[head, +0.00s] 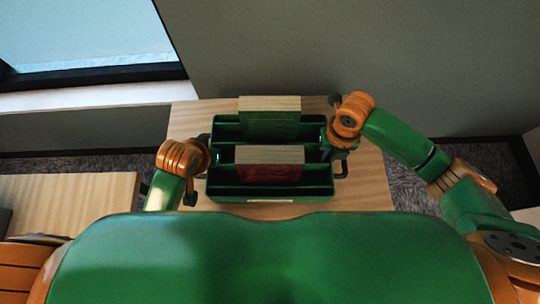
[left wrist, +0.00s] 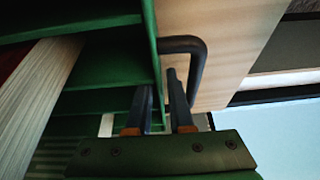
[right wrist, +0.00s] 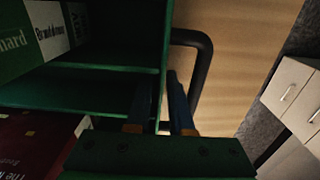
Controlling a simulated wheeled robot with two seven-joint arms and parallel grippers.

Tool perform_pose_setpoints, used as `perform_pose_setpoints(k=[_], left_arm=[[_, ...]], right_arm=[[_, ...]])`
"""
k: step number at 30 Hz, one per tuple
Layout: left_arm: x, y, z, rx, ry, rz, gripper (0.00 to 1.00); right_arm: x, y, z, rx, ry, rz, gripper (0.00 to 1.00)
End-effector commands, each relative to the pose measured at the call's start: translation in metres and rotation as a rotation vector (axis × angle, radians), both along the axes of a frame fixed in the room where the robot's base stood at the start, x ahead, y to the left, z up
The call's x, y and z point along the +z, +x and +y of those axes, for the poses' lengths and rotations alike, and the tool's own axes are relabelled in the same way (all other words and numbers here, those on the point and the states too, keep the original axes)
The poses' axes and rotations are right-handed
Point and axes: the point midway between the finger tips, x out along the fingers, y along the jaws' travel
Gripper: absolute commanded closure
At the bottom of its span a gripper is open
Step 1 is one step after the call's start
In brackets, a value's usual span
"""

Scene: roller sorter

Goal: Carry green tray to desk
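The green tray (head: 213,190) stands on a wooden-topped surface, with compartments holding a green book (head: 270,124) at the back and a dark red book (head: 268,173) in front. It has a black handle on each side, seen in the left wrist view (left wrist: 199,60) and right wrist view (right wrist: 203,62). My left gripper (left wrist: 161,85) is at the tray's left side, its fingers apart near the side wall and handle. My right gripper (right wrist: 158,90) is at the right side, fingers likewise apart. I see gaps between both pairs of fingers; exact contact is unclear.
The wooden top (head: 365,190) has bare margins around the tray. A grey wall (head: 400,60) stands right behind it. Another wooden desk (head: 75,200) is at the left, across a gap. White drawers (right wrist: 292,95) show in the right wrist view.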

Motion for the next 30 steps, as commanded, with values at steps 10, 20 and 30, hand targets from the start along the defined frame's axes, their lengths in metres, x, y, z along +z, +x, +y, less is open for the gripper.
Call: perform_pose_setpoints(k=[10,20,30], left_arm=[[-0.0126,0.0052,-0.0001,0.0,-0.001,-0.001,0.8],[-0.0123,0.0051,-0.0001,0.0,-0.001,-0.001,1.0],[-0.0121,0.005,-0.0001,0.0,-0.001,-0.001,1.0]], right_arm=[[-0.0136,0.0,-0.0002,0.001,0.0,-0.001,0.8],[-0.0133,0.0001,-0.0001,0.001,0.0,-0.001,1.0],[-0.013,0.0002,-0.0002,0.0,0.0,-0.001,1.0]])
